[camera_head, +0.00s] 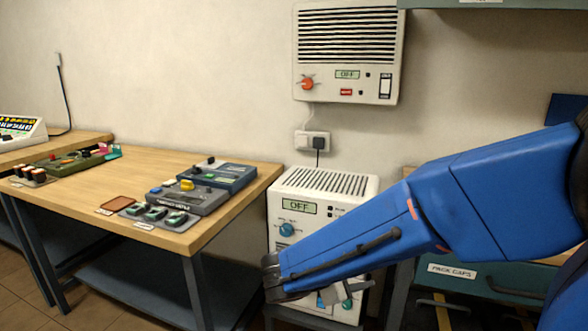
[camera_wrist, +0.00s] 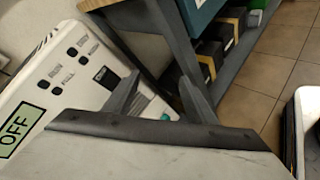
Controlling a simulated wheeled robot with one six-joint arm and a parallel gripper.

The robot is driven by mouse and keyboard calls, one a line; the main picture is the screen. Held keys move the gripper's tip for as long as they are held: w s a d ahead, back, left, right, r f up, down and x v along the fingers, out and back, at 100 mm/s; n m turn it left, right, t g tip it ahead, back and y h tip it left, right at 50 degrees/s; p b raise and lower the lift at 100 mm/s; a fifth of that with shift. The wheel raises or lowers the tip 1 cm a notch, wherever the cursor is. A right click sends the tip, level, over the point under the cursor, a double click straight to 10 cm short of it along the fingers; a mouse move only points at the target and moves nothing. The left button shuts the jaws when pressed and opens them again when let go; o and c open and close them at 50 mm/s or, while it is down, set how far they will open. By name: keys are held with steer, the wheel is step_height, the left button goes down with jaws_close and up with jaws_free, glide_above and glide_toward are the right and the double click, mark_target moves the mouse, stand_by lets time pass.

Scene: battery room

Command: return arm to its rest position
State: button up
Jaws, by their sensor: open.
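My blue arm reaches in from the right in the head view. My gripper (camera_head: 274,278) is at its lower left end, in front of the white floor unit with an OFF display (camera_head: 345,188). In the wrist view my gripper (camera_wrist: 158,98) shows two dark fingers standing apart with nothing between them. The white unit's panel (camera_wrist: 62,62) lies to the left of the fingers there, with its OFF display and several dark buttons. The arm hides much of the unit's lower front in the head view.
A wooden workbench (camera_head: 150,163) with several devices stands at the left. A wall unit (camera_head: 348,20), also reading OFF, hangs above a socket (camera_head: 313,141).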

steer(key=s+d+m+g+y, duration=0.1)
steer(key=s+d+m+g, duration=0.25)
steer(key=s+d, duration=0.4)
steer(key=s+d+r+m+y, duration=0.1)
steer(key=s+d+m+y, duration=0.4)
steer(key=s+m+y, duration=0.4)
steer(key=shift+s+r+m, duration=0.2)
steer(key=shift+s+m, duration=2.3)
steer(key=shift+m, duration=0.05)
steer(key=shift+d+t, duration=0.1)
steer(key=shift+t, duration=0.15)
